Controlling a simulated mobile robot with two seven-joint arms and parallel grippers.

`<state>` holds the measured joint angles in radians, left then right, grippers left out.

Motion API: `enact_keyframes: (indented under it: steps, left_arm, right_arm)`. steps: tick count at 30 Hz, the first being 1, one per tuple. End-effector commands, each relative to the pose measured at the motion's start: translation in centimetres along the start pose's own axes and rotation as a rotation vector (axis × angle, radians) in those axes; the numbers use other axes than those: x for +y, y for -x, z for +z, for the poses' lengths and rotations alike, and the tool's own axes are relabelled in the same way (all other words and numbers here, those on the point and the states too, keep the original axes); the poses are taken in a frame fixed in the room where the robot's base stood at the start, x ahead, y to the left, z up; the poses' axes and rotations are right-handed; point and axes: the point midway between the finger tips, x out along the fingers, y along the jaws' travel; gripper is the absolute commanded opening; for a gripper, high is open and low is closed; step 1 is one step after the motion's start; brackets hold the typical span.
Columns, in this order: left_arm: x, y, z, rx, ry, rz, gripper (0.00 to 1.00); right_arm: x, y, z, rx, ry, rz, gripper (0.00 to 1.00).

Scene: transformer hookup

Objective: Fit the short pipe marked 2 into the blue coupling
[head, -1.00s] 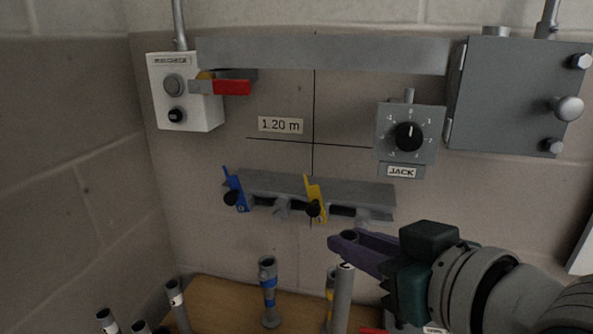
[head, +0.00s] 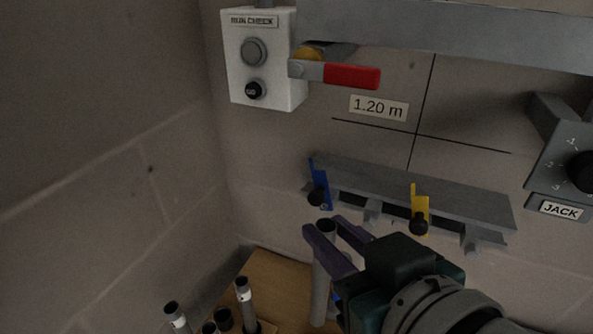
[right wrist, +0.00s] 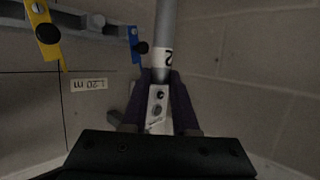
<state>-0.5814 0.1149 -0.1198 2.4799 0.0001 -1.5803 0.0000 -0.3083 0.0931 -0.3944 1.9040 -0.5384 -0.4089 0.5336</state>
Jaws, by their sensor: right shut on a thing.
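My right gripper (head: 328,232) is shut on the grey short pipe marked 2 (head: 321,285), near its upper end. The pipe is about upright in the head view. In the right wrist view the pipe (right wrist: 166,20) runs from between the fingers to the top edge, and its white band with a 2 (right wrist: 164,57) shows just past the fingertips. The blue coupling is mostly hidden behind the pipe and gripper; only a small blue patch (head: 336,297) shows beside the pipe. I cannot tell whether the pipe's lower end touches the coupling. My left gripper is not in view.
Several other pipes (head: 243,296) stand at the left on the wooden bench (head: 271,275). A grey wall rail (head: 430,190) with blue (head: 320,183) and yellow (head: 420,205) clamps is just behind the gripper. The white box (head: 264,75) and red lever (head: 352,76) are above.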

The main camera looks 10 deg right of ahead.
Motion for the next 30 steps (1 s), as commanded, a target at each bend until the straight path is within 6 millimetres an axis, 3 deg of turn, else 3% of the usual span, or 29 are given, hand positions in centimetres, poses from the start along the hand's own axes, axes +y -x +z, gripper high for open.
enact_keyframes:
  steps: [30]
  left_arm:
    - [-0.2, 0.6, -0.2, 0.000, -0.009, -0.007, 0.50]
  right_arm:
    - [6.2, -5.8, -2.1, 0.002, 0.002, 0.001, 0.00]
